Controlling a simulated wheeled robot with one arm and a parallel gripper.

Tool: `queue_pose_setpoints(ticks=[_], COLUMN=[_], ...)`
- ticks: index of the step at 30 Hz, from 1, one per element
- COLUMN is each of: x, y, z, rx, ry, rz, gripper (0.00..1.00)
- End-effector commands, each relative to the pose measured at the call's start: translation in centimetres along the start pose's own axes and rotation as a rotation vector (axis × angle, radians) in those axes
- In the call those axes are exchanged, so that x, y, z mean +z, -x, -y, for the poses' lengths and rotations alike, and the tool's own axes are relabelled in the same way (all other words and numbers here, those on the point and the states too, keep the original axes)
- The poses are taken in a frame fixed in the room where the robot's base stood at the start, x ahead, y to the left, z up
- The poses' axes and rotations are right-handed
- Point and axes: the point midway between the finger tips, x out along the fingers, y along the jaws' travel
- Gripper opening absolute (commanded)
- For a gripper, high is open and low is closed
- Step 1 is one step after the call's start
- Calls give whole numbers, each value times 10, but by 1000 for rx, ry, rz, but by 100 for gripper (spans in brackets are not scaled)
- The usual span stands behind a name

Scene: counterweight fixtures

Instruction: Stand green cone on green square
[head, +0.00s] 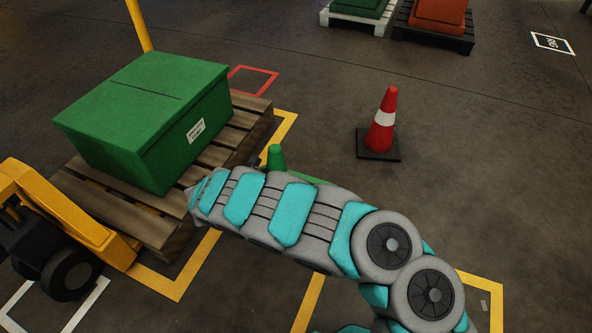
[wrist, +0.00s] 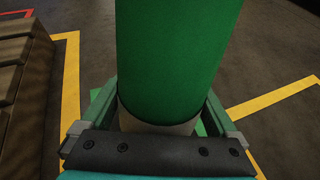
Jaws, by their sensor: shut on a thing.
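The green cone (wrist: 180,55) fills the middle of the wrist view, with a pale band low on it. My gripper (wrist: 160,112) is shut on it, one finger on each side. In the head view only the cone's top (head: 276,157) shows above my arm; its base is hidden. A strip of the green square (head: 308,180) shows just right of the cone behind my arm. A bit of green floor marking (wrist: 201,128) also shows beside the cone in the wrist view. I cannot tell whether the cone's base touches the floor.
A wooden pallet (head: 247,118) with a green box (head: 140,115) stands left of the cone, with a yellow pallet jack (head: 70,215) at it. A red traffic cone (head: 382,120) stands behind to the right. Open floor lies around it.

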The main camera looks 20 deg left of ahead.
Motion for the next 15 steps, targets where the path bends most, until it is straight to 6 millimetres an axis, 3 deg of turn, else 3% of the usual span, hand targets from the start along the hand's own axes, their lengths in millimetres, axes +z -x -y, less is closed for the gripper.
queue_pose_setpoints(ticks=[7, 15], x=[16, 22], y=[-51, -71], z=[-11, -16], rx=[-3, -1], ry=[-5, -1], rz=[2, 3], gripper=[0, 0])
